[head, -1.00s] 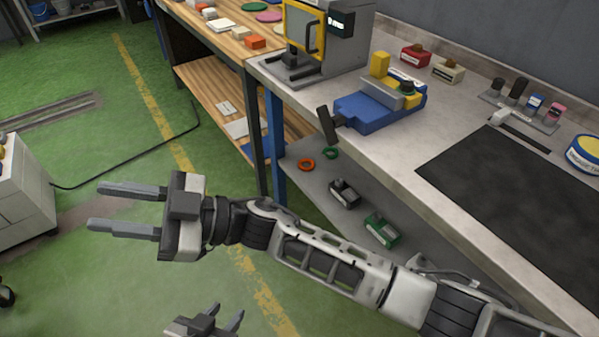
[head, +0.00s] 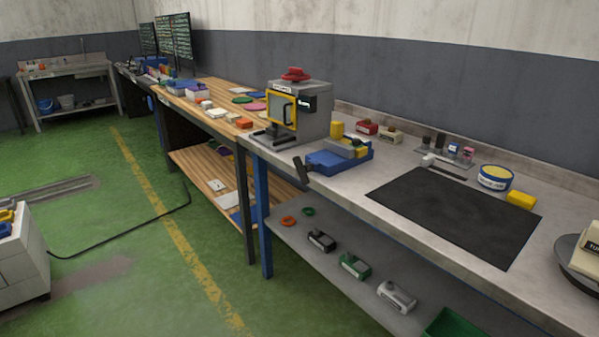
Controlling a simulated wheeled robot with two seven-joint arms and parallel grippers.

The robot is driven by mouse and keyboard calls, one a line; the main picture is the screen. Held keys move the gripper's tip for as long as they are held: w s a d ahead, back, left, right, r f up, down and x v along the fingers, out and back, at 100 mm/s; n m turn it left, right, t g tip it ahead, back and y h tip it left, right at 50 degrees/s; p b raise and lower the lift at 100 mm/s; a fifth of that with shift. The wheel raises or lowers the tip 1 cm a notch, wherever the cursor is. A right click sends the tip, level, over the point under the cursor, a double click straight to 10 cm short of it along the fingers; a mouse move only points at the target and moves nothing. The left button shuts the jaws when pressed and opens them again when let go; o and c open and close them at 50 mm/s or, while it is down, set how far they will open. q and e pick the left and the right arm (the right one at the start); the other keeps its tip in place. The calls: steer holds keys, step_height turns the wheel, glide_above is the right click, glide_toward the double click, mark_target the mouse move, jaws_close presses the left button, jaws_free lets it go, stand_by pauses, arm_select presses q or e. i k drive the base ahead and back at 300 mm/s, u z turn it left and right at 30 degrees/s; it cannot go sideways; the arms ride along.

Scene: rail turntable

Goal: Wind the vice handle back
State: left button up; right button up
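The blue vice (head: 340,156) sits on the grey bench top near its front edge, just right of the grey machine. Its dark handle (head: 301,166) sticks out at the vice's front left, tilted, over the bench's front edge. A yellow block and a grey jaw part show on top of the vice. Neither of my grippers is in view, and nothing of mine touches the vice or its handle.
A grey machine (head: 297,112) with a yellow-framed door and red knob stands left of the vice. A black mat (head: 455,215) lies to its right. Rings and small units fill the lower shelf (head: 330,268). The green floor (head: 120,215) in front is mostly clear.

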mark_target(302, 170)
steer(key=u, duration=1)
steer(key=i, duration=4.25)
steer(key=z, duration=2.05)
